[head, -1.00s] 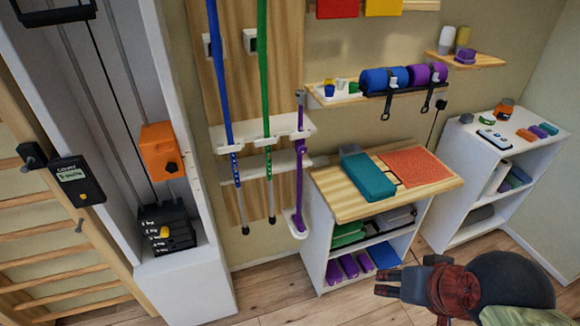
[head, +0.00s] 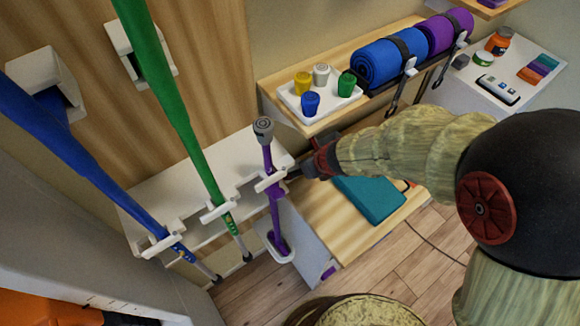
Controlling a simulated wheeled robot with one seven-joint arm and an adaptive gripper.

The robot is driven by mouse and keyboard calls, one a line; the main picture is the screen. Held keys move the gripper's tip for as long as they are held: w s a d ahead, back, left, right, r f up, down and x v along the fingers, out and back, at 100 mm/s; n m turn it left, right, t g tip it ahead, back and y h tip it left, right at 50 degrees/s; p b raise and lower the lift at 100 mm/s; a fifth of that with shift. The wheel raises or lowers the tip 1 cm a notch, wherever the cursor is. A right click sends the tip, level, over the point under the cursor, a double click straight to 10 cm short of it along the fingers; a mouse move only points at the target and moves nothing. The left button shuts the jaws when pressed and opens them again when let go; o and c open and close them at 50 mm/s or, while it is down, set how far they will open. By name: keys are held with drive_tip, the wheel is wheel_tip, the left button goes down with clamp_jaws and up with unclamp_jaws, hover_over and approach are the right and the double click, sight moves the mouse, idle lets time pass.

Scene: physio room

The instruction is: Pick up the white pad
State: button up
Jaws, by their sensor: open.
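I cannot tell for sure which thing is the white pad. A small flat white item with dark marks (head: 497,89) lies on the right-hand white cabinet top, far from my gripper. A white foot piece (head: 281,250) sits at the lower end of the purple stick (head: 272,195). My gripper (head: 298,172) is open, pointing left, just right of the purple stick and the white rack (head: 160,195). Its fingertips are small and partly hidden, and I cannot tell whether they touch anything. Nothing shows held in it.
Blue (head: 70,145) and green (head: 175,100) poles stand in the rack. A white tray with small cups (head: 288,98) and rolled mats (head: 390,62) sit on the wall shelf. A teal block (head: 372,198) lies on the wooden top (head: 325,220). Floor (head: 390,270) is clear in front.

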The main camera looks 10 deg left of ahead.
sight(293, 169)
drive_tip(key=b+x, duration=0.3)
drive_tip(key=x, duration=0.2)
drive_tip(key=shift+w+f, duration=0.1)
drive_tip(key=shift+f, duration=0.35)
drive_tip(key=shift+w+a+f+b, duration=0.2)
drive_tip(key=shift+a+f+b, duration=0.05)
drive_tip(key=shift+f+b, duration=0.1)
drive_tip(key=shift+r, duration=0.1)
drive_tip(key=shift+c, duration=0.4)
drive_tip(key=c, duration=0.7)
drive_tip(key=shift+c, duration=0.2)
